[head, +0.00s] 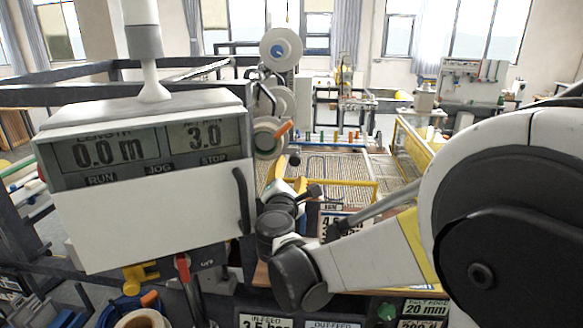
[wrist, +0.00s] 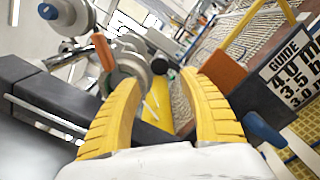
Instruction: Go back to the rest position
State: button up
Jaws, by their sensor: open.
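My gripper shows in the wrist view (wrist: 165,105) as two yellow ribbed fingers, spread apart with nothing between them. In the head view my white and black arm reaches in from the right, and its wrist end sits beside the right side of the white control box (head: 150,215). The gripper fingers are hard to make out there. The box's display reads 0.0 m and 3.0, with RUN, JOG and STOP below. Beyond the fingers in the wrist view are an orange lever (wrist: 104,52) and a roller.
A mesh bed (head: 330,165) with a yellow frame lies behind my arm. White rolls (head: 281,48) stand at the back. A guide sign (wrist: 292,70) is at the right of the wrist view. A dark rail (head: 80,96) runs behind the control box. A red-handled lever (head: 182,266) hangs below the box.

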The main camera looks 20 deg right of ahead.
jog(key=shift+s, duration=0.1)
jog(key=s+d+f+m+g+y, duration=0.1)
jog(key=s+d+f+m+g, duration=0.2)
jog(key=s+m, duration=0.5)
jog(key=s+d+f+m+g+y, duration=0.1)
jog(key=s+d+f+m+g, duration=0.25)
jog(key=s+m, duration=0.45)
jog(key=s+a+f+m+g+y, duration=0.1)
jog(key=s+a+f+m+y, duration=0.2)
jog(key=s, duration=0.5)
jog(key=s+a+f+m+g+y, duration=0.2)
jog(key=s+a+f+m, duration=0.1)
jog(key=s+a, duration=0.3)
notch_tip(320, 180, down, 10)
jog(key=s+b, duration=0.1)
jog(key=b, duration=0.9)
jog(key=shift+d+r, duration=0.2)
jog(key=shift+d, duration=0.25)
